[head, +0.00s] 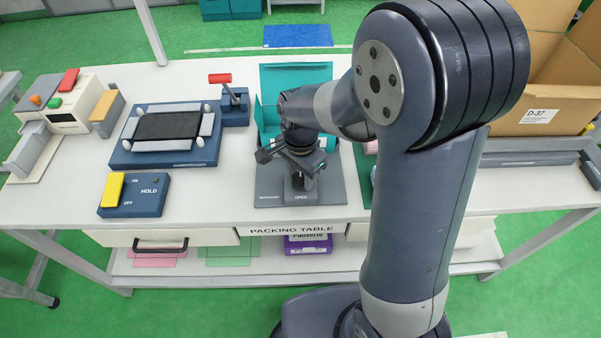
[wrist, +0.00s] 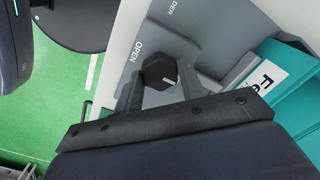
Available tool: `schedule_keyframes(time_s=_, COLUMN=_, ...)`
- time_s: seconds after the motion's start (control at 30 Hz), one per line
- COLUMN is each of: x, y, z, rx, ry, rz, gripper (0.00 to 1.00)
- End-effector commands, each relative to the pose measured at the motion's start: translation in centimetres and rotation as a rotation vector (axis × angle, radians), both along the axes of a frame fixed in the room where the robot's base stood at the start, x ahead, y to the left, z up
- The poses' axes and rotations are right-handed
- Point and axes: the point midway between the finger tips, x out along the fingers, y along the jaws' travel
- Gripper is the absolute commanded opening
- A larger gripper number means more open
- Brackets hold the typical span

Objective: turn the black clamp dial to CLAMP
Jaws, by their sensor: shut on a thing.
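The black clamp dial (wrist: 158,70) shows in the wrist view as a dark faceted knob with a short white pointer mark. It sits on a grey fixture (wrist: 215,60), next to the word OPEN. The pointer is turned away from that word. The CLAMP marking is not in sight. My gripper (wrist: 158,82) has one finger on each side of the dial and is shut on it. In the head view my gripper (head: 301,178) is over the front of the grey fixture (head: 268,197), and it largely hides the dial.
A teal folder-like part (head: 283,78) stands behind the fixture. To the left are a blue clamp frame (head: 170,158), a red-handled lever (head: 234,100) and a HOLD switch box (head: 148,205). An open cardboard box (head: 540,85) stands at the right. Bare white table lies between the fixture and the switch box.

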Motion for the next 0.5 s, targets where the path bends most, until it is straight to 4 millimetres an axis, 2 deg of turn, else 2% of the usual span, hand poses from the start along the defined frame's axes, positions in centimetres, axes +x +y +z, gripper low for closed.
schedule_keyframes(time_s=0.1, x=0.05, y=0.03, z=0.07, rx=0.001, ry=-0.001, rz=-0.002, gripper=0.15)
schedule_keyframes(time_s=0.13, x=0.05, y=0.03, z=0.07, rx=0.001, ry=-0.001, rz=-0.002, gripper=0.38)
schedule_keyframes(time_s=0.4, x=0.02, y=0.02, z=0.03, rx=0.001, ry=-0.001, rz=-0.001, gripper=0.59)
schedule_keyframes(time_s=0.5, x=0.01, y=0.01, z=0.02, rx=0.001, ry=-0.001, rz=0.000, gripper=0.59)
